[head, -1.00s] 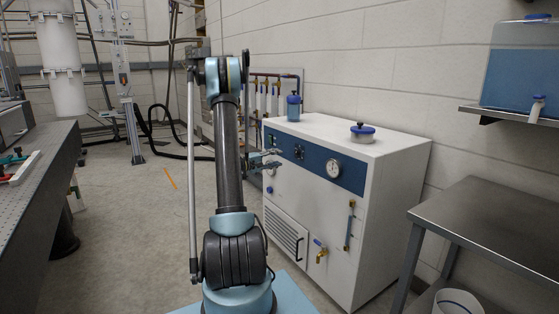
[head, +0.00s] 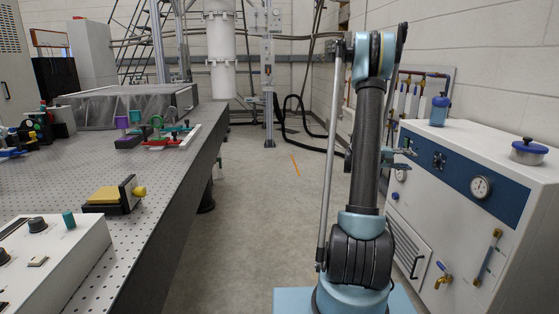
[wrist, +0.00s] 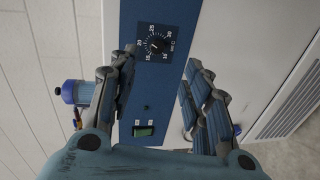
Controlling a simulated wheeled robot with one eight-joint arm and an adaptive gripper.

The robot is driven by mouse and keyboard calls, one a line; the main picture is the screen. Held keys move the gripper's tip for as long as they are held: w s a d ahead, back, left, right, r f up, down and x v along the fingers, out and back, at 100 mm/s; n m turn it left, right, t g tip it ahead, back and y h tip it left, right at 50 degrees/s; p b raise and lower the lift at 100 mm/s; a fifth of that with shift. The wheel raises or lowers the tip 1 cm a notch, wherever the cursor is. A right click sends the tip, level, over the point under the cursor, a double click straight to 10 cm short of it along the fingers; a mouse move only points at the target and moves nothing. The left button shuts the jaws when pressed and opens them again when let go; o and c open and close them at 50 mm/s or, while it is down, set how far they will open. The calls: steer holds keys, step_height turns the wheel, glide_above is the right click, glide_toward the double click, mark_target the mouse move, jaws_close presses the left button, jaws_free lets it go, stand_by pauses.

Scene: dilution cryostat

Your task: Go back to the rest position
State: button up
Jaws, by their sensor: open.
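My arm stands upright in the head view, with its elbow at the top. My gripper (head: 408,158) is partly hidden behind the arm, in front of the white cabinet's blue panel. In the wrist view my gripper (wrist: 158,68) is open, with nothing between its fingers. A black dial with a number scale (wrist: 157,43) and a green switch (wrist: 144,131) on the blue panel show beyond and between the fingers. I cannot tell how far the fingertips are from the panel.
The white cabinet (head: 465,225) stands close on the right, with a gauge (head: 481,187), a brass tap (head: 443,280) and a blue-lidded pot (head: 529,151) on top. A perforated optical table (head: 150,205) fills the left.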

steer(key=s+a+r+y, duration=0.3)
steer(key=s+a+y, duration=0.1)
steer(key=s+a, duration=0.35)
steer(key=s+a+f+y, duration=0.3)
steer(key=s+a+y, duration=0.1)
steer(key=s+a, duration=0.6)
steer(key=s+a+f+y, duration=0.3)
steer(key=s+a+y, duration=0.1)
steer(key=s+a, duration=0.6)
steer(key=s+a+f+y, duration=0.4)
steer(key=s+a, duration=0.7)
steer(key=shift+a+t, duration=0.15)
steer(key=shift+t, duration=0.15)
